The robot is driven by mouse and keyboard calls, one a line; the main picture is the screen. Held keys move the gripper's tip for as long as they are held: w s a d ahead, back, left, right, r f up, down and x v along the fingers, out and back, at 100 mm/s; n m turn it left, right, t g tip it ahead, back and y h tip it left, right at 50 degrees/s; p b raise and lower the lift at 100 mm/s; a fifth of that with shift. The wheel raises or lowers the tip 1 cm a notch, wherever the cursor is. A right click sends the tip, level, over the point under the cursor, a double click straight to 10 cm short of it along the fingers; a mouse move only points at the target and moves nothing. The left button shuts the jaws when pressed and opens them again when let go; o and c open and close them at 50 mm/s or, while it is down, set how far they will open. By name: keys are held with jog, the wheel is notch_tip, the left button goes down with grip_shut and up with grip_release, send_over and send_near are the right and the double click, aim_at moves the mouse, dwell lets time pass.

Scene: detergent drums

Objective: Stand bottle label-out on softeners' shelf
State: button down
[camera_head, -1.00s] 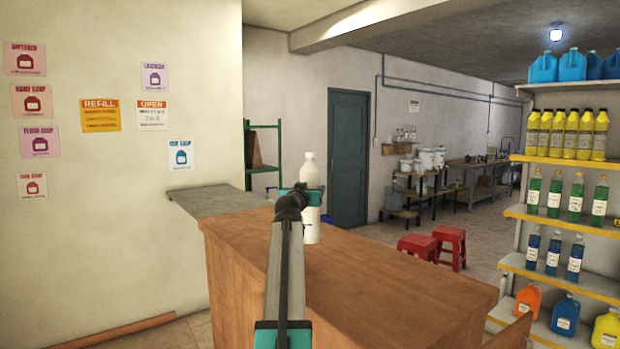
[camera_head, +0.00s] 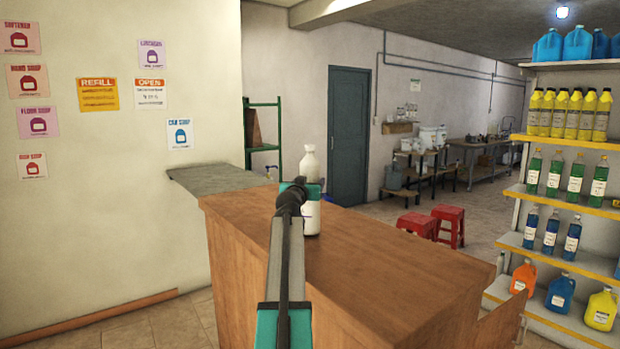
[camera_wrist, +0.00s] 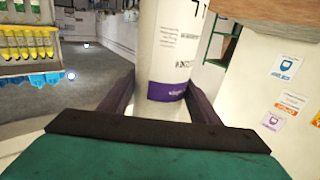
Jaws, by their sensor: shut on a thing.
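My gripper (camera_head: 300,192) is shut on a white bottle (camera_head: 310,165) with a white cap, held upright in front of me. In the head view it appears over the far part of the wooden counter; whether its base touches the counter I cannot tell. In the wrist view my gripper's two fingers (camera_wrist: 160,88) are on either side of the bottle (camera_wrist: 168,45). There the bottle shows dark print and a purple band. A shelf unit (camera_head: 567,145) stands at the right with several rows of bottles; which shelf is for softeners I cannot tell.
The wooden counter (camera_head: 400,270) fills the middle foreground, with a grey ledge (camera_head: 215,178) at its far left. Red stools (camera_head: 449,224) stand behind it. Shelf rows hold blue jugs (camera_head: 577,45), yellow (camera_head: 573,113), green (camera_head: 575,176) and blue bottles. Posters (camera_head: 98,95) hang on the left wall.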

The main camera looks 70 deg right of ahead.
jog(key=shift+f, duration=0.4)
jog(key=c, duration=0.6)
grip_release()
jog(key=shift+f, duration=0.1)
jog(key=shift+c, duration=0.2)
jog(key=s+a+b, duration=0.1)
jog(key=a+b, duration=0.2)
jog(key=a, duration=1.1)
jog(key=shift+s+f, duration=0.2)
jog(key=shift+f, duration=0.05)
